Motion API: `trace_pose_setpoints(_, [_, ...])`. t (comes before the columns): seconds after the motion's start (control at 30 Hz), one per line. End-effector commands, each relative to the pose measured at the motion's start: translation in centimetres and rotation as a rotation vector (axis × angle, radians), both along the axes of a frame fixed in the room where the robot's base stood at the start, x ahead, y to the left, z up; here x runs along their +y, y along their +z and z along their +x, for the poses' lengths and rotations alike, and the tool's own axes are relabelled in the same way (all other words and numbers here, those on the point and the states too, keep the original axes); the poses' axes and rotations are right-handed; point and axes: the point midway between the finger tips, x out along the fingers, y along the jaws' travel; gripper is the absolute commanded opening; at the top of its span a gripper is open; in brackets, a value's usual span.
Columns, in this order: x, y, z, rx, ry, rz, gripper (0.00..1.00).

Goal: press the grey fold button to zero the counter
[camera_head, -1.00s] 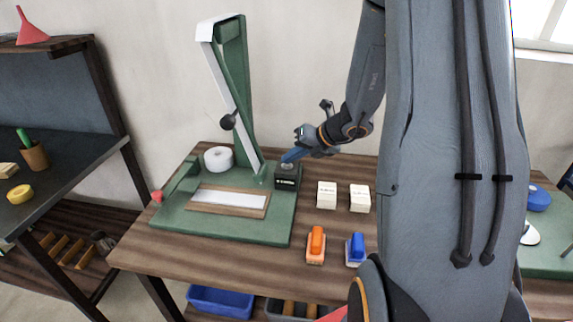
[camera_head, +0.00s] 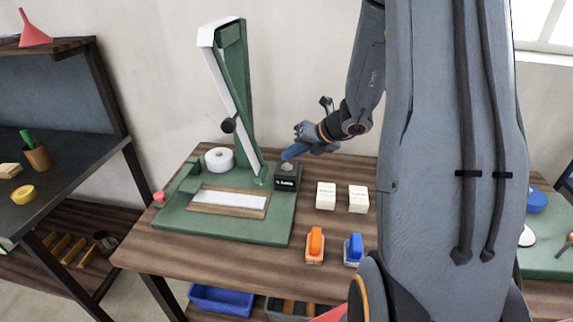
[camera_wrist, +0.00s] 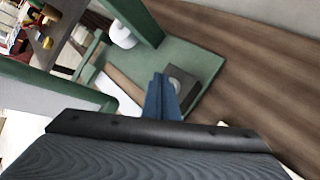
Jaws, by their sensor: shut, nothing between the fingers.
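The black counter box (camera_head: 287,180) stands at the back right corner of the green base. Its round grey button (camera_head: 287,167) shows on top. Small pale marks on the front of the box are too small to read. My gripper (camera_head: 287,154) has blue fingers, shut and empty. Its tips are just above and behind the button, apart from it as far as I can tell. In the wrist view the shut fingers (camera_wrist: 161,82) point at the box (camera_wrist: 184,80); the button's top is partly visible there.
The green base (camera_head: 225,228) carries an upright post with a raised white-edged arm (camera_head: 222,90), a white roll (camera_head: 219,159) and a white strip on wood. Two white blocks (camera_head: 326,196), an orange stamp (camera_head: 315,243) and a blue stamp (camera_head: 353,248) stand to the right.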

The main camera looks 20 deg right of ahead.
Motion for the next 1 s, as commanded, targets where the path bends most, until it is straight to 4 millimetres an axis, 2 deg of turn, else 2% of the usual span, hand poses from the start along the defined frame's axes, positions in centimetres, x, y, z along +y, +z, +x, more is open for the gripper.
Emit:
trace_pose_setpoints(0.17, [0.0,0.5,0.0,0.000,0.000,0.000,0.00])
trace_pose_setpoints(0.67, [0.0,4.9,0.0,0.000,0.001,-0.001,0.00])
trace_pose_setpoints(1.0, [0.0,5.0,0.0,0.000,0.000,0.000,0.00])
